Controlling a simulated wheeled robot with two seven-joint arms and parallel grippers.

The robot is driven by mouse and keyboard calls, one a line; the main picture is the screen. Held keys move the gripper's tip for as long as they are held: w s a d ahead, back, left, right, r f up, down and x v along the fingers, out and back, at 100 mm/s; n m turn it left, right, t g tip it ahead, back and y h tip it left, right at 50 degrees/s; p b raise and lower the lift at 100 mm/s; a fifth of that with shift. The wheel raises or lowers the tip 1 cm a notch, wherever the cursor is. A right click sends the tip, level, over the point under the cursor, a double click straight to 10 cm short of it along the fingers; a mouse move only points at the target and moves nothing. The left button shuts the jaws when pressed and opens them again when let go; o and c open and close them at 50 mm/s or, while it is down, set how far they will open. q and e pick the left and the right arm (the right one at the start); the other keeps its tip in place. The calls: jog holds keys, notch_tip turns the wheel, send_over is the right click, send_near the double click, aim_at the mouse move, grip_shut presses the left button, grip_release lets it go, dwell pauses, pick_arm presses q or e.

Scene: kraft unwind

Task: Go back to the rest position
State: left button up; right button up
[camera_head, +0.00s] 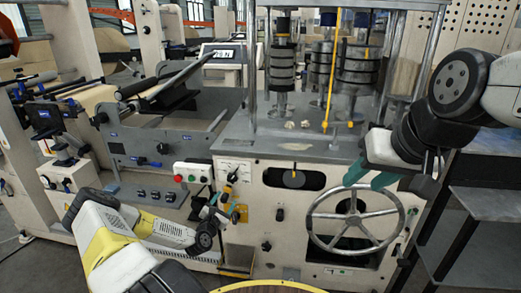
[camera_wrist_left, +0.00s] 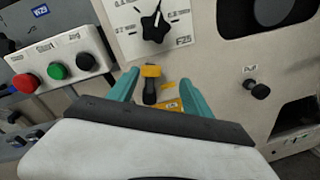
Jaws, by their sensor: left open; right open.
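My left gripper (camera_head: 224,194) is in front of the machine's panel, below the small dial plate. In the left wrist view its two teal fingers (camera_wrist_left: 160,92) are apart, with a yellow-and-black lever (camera_wrist_left: 151,84) showing between them. I cannot tell whether they touch it. My right gripper (camera_head: 371,178) is open at the upper edge of the grey handwheel (camera_head: 313,229). Its teal fingers overlap the rim's top in the head view; contact cannot be told. No object is seen held in either gripper.
A button box (camera_wrist_left: 58,73) with red, green and black buttons is left of my left gripper. A dial (camera_wrist_left: 155,26) is above it and a black pull knob (camera_wrist_left: 259,90) to its right. A dark shelf (camera_head: 490,204) stands right of the machine. A yellow-rimmed round edge (camera_head: 270,284) is at the bottom.

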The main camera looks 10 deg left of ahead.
pick_arm(q)
jog(key=d+r+m+g+h, duration=0.2)
jog(key=d+r+m+g, duration=0.35)
jog(key=r+m, duration=0.7)
jog(key=s+r+m+g+y, duration=0.1)
jog(key=s+r+m+g, duration=0.1)
jog(key=s+r+m, duration=0.45)
jog(key=s+r+m+g+y, duration=0.2)
jog(key=s+r+m, duration=0.15)
jog(key=r, duration=0.65)
jog(key=s+d+r+m, duration=0.2)
jog(key=s+r, duration=0.2)
jog(key=s, duration=0.5)
jog(key=s+d+r+m+g, duration=0.1)
jog(key=s+d+r+m, duration=0.1)
jog(key=s, duration=0.7)
jog(key=s+d+r+m+h, duration=0.1)
jog(key=s+r+m, duration=0.2)
jog(key=s+r, duration=0.3)
jog(key=s, duration=0.3)
jog(key=shift+s+d+r, duration=0.15)
jog(key=shift+s+d, duration=0.1)
jog(key=shift+d, duration=0.15)
